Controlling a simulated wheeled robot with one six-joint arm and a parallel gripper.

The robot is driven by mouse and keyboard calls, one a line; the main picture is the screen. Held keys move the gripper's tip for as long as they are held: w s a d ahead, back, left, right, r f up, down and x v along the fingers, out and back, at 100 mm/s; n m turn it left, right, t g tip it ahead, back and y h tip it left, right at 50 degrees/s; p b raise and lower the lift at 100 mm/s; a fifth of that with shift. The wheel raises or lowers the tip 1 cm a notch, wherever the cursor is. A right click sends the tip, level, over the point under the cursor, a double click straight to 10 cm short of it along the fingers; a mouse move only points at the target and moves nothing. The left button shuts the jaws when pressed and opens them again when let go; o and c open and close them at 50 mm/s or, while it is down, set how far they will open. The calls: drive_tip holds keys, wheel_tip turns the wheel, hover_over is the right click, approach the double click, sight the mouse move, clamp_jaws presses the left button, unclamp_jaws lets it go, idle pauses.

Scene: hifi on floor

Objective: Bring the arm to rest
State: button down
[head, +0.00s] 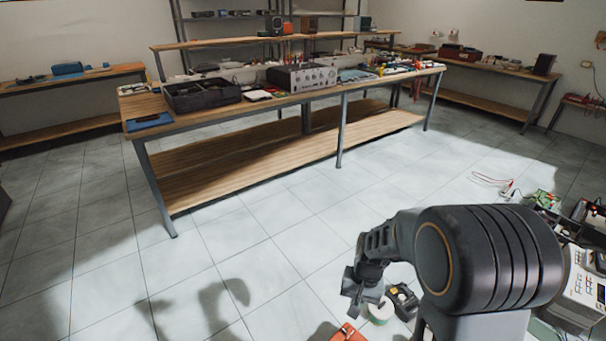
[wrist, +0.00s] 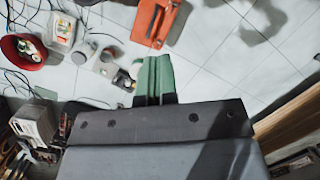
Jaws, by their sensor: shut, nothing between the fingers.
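My arm reaches in from the lower right of the head view, bent, with its wrist end pointing down. My gripper (head: 358,295) hangs above the tiled floor, shut and empty. In the wrist view my gripper (wrist: 155,97) shows as dark fingers close together at the middle. A green two-part shape (wrist: 154,75) shows just beyond them; I cannot tell whether it belongs to the fingers or lies behind.
An orange-red item (head: 348,334), a pale roll (head: 380,311) and a black device (head: 403,301) lie on the floor near my gripper. Instruments (head: 585,285) and cables crowd the right. A workbench (head: 250,108) stands ahead. The floor at left is clear.

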drive_tip(key=s+d+r+n+t+p, duration=0.1)
drive_tip(key=r+p, duration=0.3)
drive_tip(key=r, duration=0.6)
drive_tip(key=s+d+r+n+t+h+p, duration=0.1)
drive_tip(key=s+r+t+p, duration=0.1)
drive_tip(key=r, duration=0.8)
drive_tip(key=s+d+r+n+t+p, duration=0.1)
drive_tip(key=r+p, duration=0.4)
drive_tip(key=r, duration=0.5)
drive_tip(key=shift+s+t+h+p, duration=0.3)
drive_tip(key=shift+s+t+p, duration=0.05)
drive_tip(key=shift+s+t, duration=0.45)
drive_tip(key=shift+a+r, duration=0.1)
